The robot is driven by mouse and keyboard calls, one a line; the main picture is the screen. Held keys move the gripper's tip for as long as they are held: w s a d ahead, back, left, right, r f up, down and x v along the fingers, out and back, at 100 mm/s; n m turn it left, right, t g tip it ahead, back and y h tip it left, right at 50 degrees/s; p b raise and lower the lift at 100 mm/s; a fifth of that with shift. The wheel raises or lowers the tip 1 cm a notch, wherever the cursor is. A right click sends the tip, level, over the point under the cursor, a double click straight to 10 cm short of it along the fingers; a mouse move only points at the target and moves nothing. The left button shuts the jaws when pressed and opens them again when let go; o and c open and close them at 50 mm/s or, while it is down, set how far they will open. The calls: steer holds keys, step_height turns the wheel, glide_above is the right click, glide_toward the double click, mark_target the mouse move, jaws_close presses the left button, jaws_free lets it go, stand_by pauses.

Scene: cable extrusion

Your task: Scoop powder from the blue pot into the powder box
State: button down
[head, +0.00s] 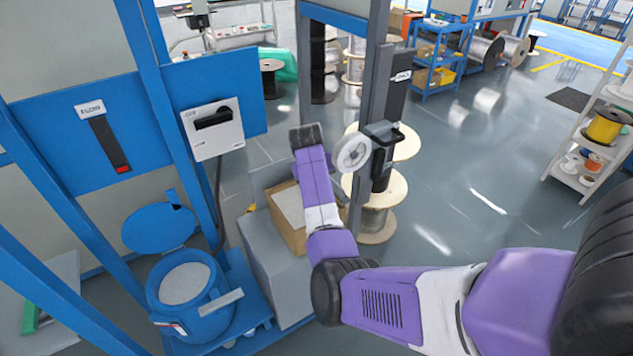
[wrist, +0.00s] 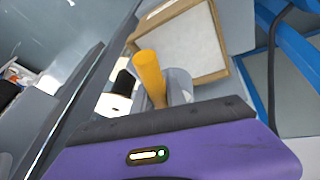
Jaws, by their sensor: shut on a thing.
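The blue pot (head: 165,301) stands at the lower left of the head view with its lid (head: 158,229) open and pale powder (head: 185,283) inside. The powder box (head: 285,233) is a brown carton on a grey cabinet, with a pale inside. It also shows at the top of the wrist view (wrist: 222,68). My gripper (wrist: 150,92) is shut on a scoop with a yellow handle (wrist: 150,76) and what looks like a grey cup, near the box. My arm hides the gripper in the head view. I cannot tell whether the scoop holds powder.
The grey cabinet (head: 283,283) stands right of the pot. A blue frame with a white switch box (head: 213,130) rises behind the pot. A grey post (head: 370,110) and cable reels (head: 378,222) stand close behind my arm. Open floor lies to the right.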

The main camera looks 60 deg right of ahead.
steer(key=w+a+f+n+g+h+b, duration=0.3)
steer(key=g+h+b, duration=0.5)
steer(key=b, duration=1.5)
step_height(320, 180, down, 3)
steer(key=shift+w+a+r+g+h, duration=0.2)
steer(key=shift+w+a+g+h, duration=0.25)
steer(key=shift+w+h, duration=0.5)
steer(key=shift+w+a+n, duration=0.1)
steer(key=shift+w+n, duration=0.05)
steer(key=shift+n, duration=0.15)
steer(key=shift+r, duration=0.1)
